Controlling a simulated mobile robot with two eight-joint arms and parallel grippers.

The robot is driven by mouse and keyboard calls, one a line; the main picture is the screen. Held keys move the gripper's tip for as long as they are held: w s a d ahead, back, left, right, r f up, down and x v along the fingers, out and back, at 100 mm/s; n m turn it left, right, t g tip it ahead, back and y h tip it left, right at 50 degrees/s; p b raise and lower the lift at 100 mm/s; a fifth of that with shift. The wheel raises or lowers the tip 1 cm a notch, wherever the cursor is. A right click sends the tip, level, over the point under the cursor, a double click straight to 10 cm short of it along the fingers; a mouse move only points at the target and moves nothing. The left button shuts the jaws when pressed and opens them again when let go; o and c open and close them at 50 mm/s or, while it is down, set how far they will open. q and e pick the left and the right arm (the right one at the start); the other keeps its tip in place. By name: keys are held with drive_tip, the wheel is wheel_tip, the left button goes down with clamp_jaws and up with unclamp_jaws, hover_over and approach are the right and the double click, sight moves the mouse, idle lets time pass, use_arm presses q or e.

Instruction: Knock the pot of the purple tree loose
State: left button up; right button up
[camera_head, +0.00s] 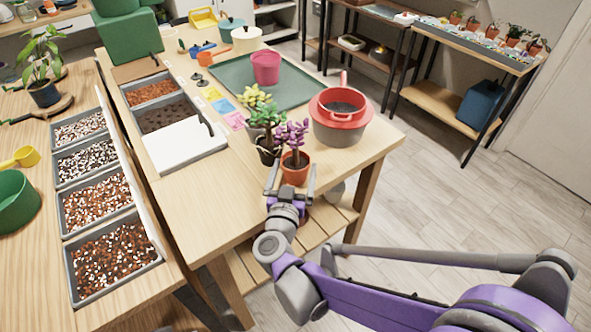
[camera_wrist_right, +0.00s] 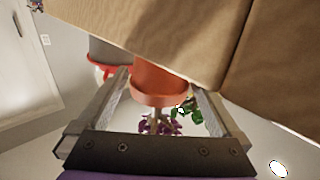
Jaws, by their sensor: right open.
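The purple tree (camera_head: 291,135) stands upright in its terracotta pot (camera_head: 294,172) near the front corner of the wooden table. My right gripper (camera_head: 291,177) is open at the near side of this pot, one finger to each side. In the right wrist view, which is upside down, the pot (camera_wrist_right: 160,82) shows between the two spread fingers, with the purple leaves (camera_wrist_right: 158,127) below it. I cannot tell whether either finger touches the pot. My left gripper is not in view.
A green-leaved plant in a dark pot (camera_head: 268,152) stands close on the left, with a yellow-green plant (camera_head: 254,97) behind. A red pot in a grey bowl (camera_head: 338,122) is close on the right. The table front (camera_head: 225,205) is clear; a white board (camera_head: 186,147) lies left.

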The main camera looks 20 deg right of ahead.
drive_tip(key=v, duration=1.1)
drive_tip(key=r+n+t+y, duration=0.1)
drive_tip(key=y, duration=0.1)
drive_tip(key=w+a+r+n+y, duration=0.1)
drive_tip(key=r+y, duration=0.1)
drive_tip(key=w+a+r+n+t+y, duration=0.1)
drive_tip(key=n+y, duration=0.1)
drive_tip(key=shift+w+a+r+t+y+p, duration=0.15)
drive_tip(key=shift+w+a+t+y+p, duration=0.15)
drive_tip(key=shift+y+p, duration=0.1)
drive_tip(key=s+d+f+n+g+y, duration=0.3)
drive_tip(key=s+d+f+g+y, duration=0.1)
drive_tip(key=s+f+g, duration=0.75)
drive_tip(key=s+d+f+m+g+h, duration=0.2)
drive_tip(key=s+d+f+g+h, duration=0.15)
drive_tip(key=s+d, duration=0.45)
use_arm(q)
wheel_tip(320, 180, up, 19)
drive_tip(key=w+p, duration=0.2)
drive_tip(key=p, duration=1.4)
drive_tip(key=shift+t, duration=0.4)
use_arm(e)
wheel_tip(320, 180, up, 17)
drive_tip(key=w+a+t, duration=0.1)
drive_tip(key=shift+w+a+f+t, duration=0.15)
drive_tip(key=shift+w+a+t, duration=0.05)
drive_tip(key=shift+w+t, duration=0.1)
